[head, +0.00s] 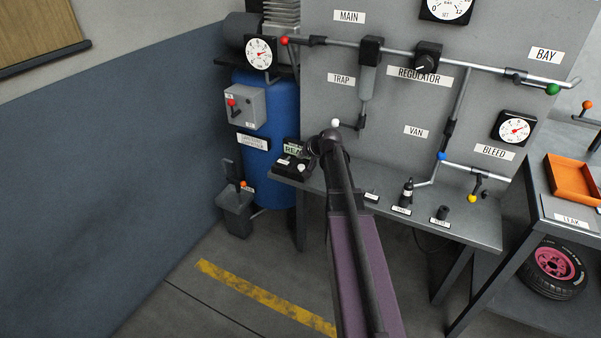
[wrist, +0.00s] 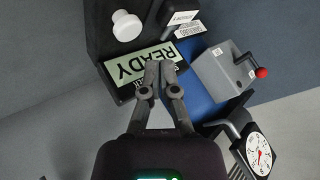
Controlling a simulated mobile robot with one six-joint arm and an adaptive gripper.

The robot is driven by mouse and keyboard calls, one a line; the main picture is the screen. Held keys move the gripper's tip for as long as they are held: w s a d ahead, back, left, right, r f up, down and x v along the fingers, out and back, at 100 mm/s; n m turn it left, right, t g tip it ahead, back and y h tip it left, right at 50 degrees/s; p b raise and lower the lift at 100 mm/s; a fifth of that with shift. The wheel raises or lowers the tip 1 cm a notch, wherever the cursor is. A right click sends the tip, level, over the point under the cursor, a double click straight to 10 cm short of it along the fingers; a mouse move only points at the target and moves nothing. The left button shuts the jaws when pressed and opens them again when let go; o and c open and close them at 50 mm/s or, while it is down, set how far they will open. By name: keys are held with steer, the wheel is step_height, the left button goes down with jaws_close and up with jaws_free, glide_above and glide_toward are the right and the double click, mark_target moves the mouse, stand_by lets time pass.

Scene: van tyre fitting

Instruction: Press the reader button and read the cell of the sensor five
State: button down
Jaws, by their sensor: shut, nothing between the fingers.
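The reader is a dark unit on the left end of the grey bench, with a lit screen (head: 293,149) partly behind my arm. In the wrist view its green screen (wrist: 145,63) says READY. A white round button (wrist: 127,25) stands on the reader above the screen.
A grey switch box with a red lever (wrist: 262,72) and a gauge (wrist: 258,154) lie right in the wrist view. An orange tray (head: 572,180) is on the right table.

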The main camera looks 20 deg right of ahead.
mark_target(302, 167)
steer(key=shift+f+b, duration=0.7)
steer(key=shift+f, duration=0.3)
steer(key=shift+f, duration=0.1)
stand_by(0.8)
steer(key=shift+f+b, duration=0.3)
steer(key=shift+b, duration=0.1)
steer(key=shift+f+b, duration=0.8)
steer(key=shift+b, duration=0.05)
stand_by(1.4)
steer(key=shift+r, duration=0.2)
steer(key=shift+r+p, duration=1.05)
steer(key=shift+p, duration=0.2)
steer(key=shift+r+p, duration=2.5)
steer(key=shift+p, duration=0.05)
